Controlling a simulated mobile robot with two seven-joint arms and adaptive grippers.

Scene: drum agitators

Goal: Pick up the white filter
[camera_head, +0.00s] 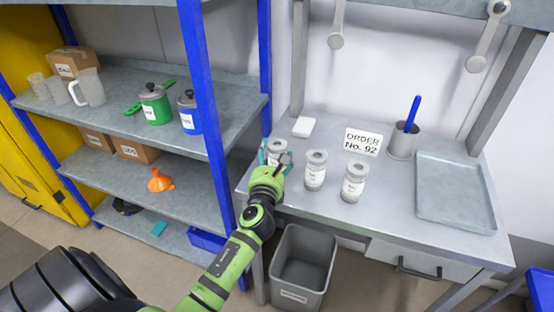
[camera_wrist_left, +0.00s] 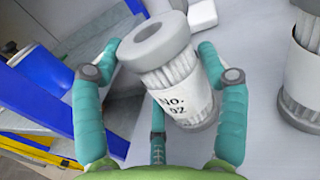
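Three white filters, pleated cylinders with grey caps and paper labels, stand on the grey workbench (camera_head: 330,213): a left one (camera_head: 277,146), a middle one (camera_head: 315,170) and a right one (camera_head: 353,182). My left gripper (camera_head: 275,158) is at the left filter, its teal fingers open on either side of it. In the left wrist view this filter (camera_wrist_left: 172,75), labelled "No. 92", is between the fingers (camera_wrist_left: 160,58), with gaps beside its body. Part of another filter (camera_wrist_left: 304,75) shows at the right edge. My right gripper is not in view.
A sign (camera_head: 362,141) reads "ORDER No. 92". A white block (camera_head: 303,127), a grey cup with a blue handle (camera_head: 402,141) and a tray (camera_head: 455,212) are on the bench. A blue-posted shelf (camera_head: 205,100) is close left of my gripper. A grey bin (camera_head: 302,262) is below.

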